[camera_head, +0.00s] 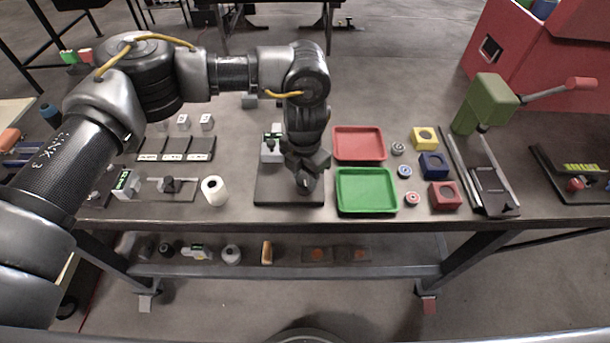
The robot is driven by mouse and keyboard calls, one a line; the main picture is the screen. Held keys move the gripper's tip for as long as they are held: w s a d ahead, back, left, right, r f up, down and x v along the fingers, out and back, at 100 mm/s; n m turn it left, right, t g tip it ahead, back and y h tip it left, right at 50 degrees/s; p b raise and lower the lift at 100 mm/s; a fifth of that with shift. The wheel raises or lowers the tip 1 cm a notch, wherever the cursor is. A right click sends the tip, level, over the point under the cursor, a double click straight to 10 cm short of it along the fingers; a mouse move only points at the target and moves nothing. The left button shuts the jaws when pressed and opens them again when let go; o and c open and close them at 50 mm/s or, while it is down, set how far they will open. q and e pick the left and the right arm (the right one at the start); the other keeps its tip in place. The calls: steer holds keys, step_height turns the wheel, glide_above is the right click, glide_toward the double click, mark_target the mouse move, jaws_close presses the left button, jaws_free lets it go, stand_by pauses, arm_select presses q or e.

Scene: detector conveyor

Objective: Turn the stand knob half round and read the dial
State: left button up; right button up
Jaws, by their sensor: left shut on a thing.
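My left gripper (306,177) points down over the dark stand base (268,197) near the front edge of the table. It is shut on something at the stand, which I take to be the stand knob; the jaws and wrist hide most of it. The reading is too small to make out. My right gripper is not in view.
A red tray (359,130) and a green tray (341,205) lie just right of the stand. Further right are yellow (424,138), blue (433,165) and red (444,195) blocks and a green lever press (485,103). A white roll (214,190) stands to the left.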

arm_select(q)
steer(key=n, duration=0.3)
steer(key=shift+n+b, duration=0.3)
steer(key=n, duration=0.4)
steer(key=shift+n, duration=0.3)
steer(key=n+p, duration=0.1)
steer(key=n, duration=0.3)
steer(key=shift+r, duration=0.15)
steer(key=n+p, duration=0.2)
steer(key=n, duration=0.2)
steer(key=n+p, duration=0.2)
steer(key=n, duration=0.2)
steer(key=shift+r+n, duration=0.1)
steer(key=shift+n, duration=0.2)
steer(key=n+p, duration=0.4)
steer(key=shift+n, duration=0.3)
steer(key=n+p, duration=0.3)
steer(key=n, duration=0.1)
steer(key=shift+a+p, duration=0.1)
steer(key=shift+p, duration=0.25)
steer(key=shift+n+p, duration=0.65)
steer(key=shift+n, duration=1.05)
steer(key=shift+f, duration=0.2)
